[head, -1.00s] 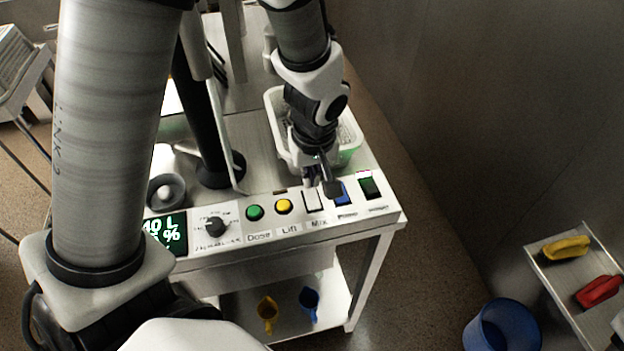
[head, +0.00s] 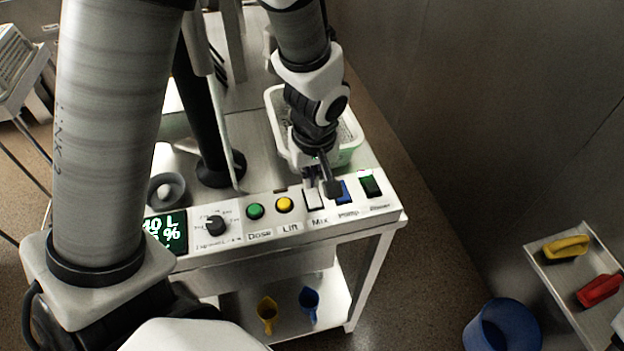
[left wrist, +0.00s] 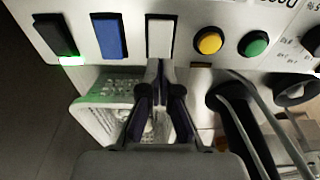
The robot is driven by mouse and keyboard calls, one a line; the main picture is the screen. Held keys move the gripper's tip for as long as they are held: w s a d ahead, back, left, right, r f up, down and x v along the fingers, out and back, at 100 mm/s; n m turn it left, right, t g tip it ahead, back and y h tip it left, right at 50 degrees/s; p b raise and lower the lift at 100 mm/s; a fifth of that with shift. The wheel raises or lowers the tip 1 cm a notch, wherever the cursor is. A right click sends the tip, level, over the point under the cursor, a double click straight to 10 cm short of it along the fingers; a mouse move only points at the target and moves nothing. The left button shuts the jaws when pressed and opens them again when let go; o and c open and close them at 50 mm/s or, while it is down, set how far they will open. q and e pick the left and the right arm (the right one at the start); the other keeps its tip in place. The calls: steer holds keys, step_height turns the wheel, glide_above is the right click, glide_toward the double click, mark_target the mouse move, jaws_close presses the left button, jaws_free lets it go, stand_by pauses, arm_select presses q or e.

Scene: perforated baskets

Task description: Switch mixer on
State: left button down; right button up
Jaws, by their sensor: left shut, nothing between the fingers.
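The mixer's control panel (head: 270,233) runs along the front of a steel table. Its white Mix switch (head: 313,200) sits between the yellow Lift button (head: 284,205) and the blue Pump switch (head: 343,191). My left gripper (head: 322,190) points down at the panel, beside the Mix switch. In the left wrist view my left gripper (left wrist: 161,72) is shut and empty, its tips at the near edge of the white Mix switch (left wrist: 160,38). I cannot tell whether they touch it. My right gripper is not in view.
A green Dose button (head: 255,211), a dark knob (head: 215,225) and a display (head: 168,232) are left. A pale perforated basket (head: 349,136) stands behind the gripper.

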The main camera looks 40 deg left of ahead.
mark_target(311, 191)
arm_select(q)
steer(key=shift+w, duration=0.1)
steer(key=shift+f+b, duration=1)
steer(key=shift+f, duration=0.15)
stand_by(0.7)
step_height(311, 191, up, 7)
steer(key=p, duration=0.6)
steer(key=shift+r, duration=0.1)
stand_by(0.4)
